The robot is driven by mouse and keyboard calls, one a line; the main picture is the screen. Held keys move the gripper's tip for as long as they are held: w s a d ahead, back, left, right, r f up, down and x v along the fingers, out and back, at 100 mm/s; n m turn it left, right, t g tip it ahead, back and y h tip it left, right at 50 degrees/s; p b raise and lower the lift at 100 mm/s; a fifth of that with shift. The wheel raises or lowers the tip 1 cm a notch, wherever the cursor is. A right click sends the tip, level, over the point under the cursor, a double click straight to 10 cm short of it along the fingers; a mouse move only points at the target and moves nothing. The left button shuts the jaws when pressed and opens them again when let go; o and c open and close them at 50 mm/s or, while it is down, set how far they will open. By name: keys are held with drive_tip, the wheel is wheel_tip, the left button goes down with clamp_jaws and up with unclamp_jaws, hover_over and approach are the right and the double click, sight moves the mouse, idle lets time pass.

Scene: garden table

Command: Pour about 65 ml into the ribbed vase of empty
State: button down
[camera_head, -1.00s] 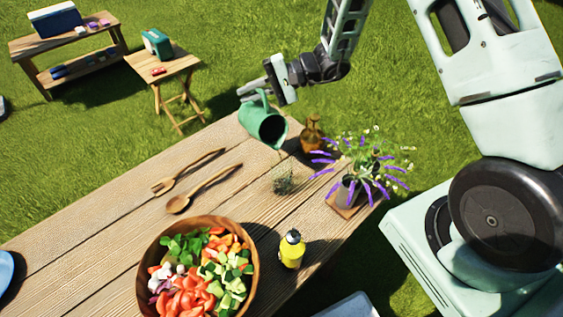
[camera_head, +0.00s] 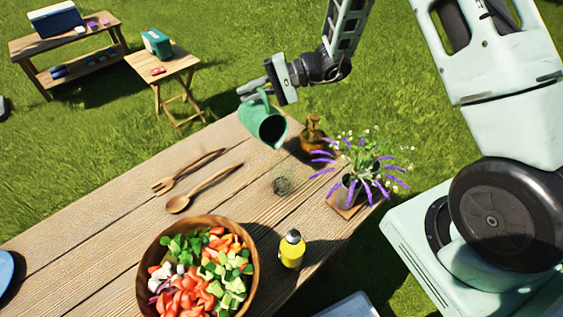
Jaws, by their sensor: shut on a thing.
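My gripper (camera_head: 252,90) is shut on a green pitcher (camera_head: 262,120) and holds it above the far part of the wooden table. The pitcher is tilted, with its dark open mouth facing down and to the right. A small clear glass vessel (camera_head: 282,186) stands on the table below the pitcher's mouth. It looks like the ribbed vase, but its ribs and the level inside are too small to tell. I cannot make out a clear stream from the pitcher in this view.
A brown bottle (camera_head: 312,132) and a pot of lavender and white flowers (camera_head: 347,192) stand close to the right of the glass. A yellow bottle (camera_head: 292,250), a salad bowl (camera_head: 253,262) and wooden utensils (camera_head: 200,188) are nearer. The table's left part (camera_head: 90,240) is mostly clear.

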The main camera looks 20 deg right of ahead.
sight(248, 102)
drive_tip(key=shift+s+r+n+b, duration=0.35)
drive_tip(key=shift+s+b, duration=0.2)
drive_tip(key=shift+b, duration=0.2)
idle(0.8)
drive_tip(key=shift+w+r+p, duration=0.1)
drive_tip(key=shift+w+p, duration=0.1)
drive_tip(key=shift+p, duration=0.35)
drive_tip(key=w+f+m, duration=0.1)
drive_tip(key=w+f, duration=0.1)
drive_tip(key=w+f+m+g, duration=0.1)
drive_tip(key=f+m, duration=0.1)
drive_tip(key=shift+w+f+g+h, duration=0.3)
drive_tip(key=shift+w+f, duration=0.05)
drive_tip(key=shift+w, duration=0.05)
drive_tip(key=shift+w+a+f+m+g, duration=0.15)
drive_tip(key=shift+f+m+g, duration=0.1)
drive_tip(key=shift+f, duration=0.15)
drive_tip(key=shift+w+d+f+m+g, duration=0.1)
drive_tip(key=shift+w+f+m+g, duration=0.1)
drive_tip(key=shift+f, duration=0.15)
idle(0.6)
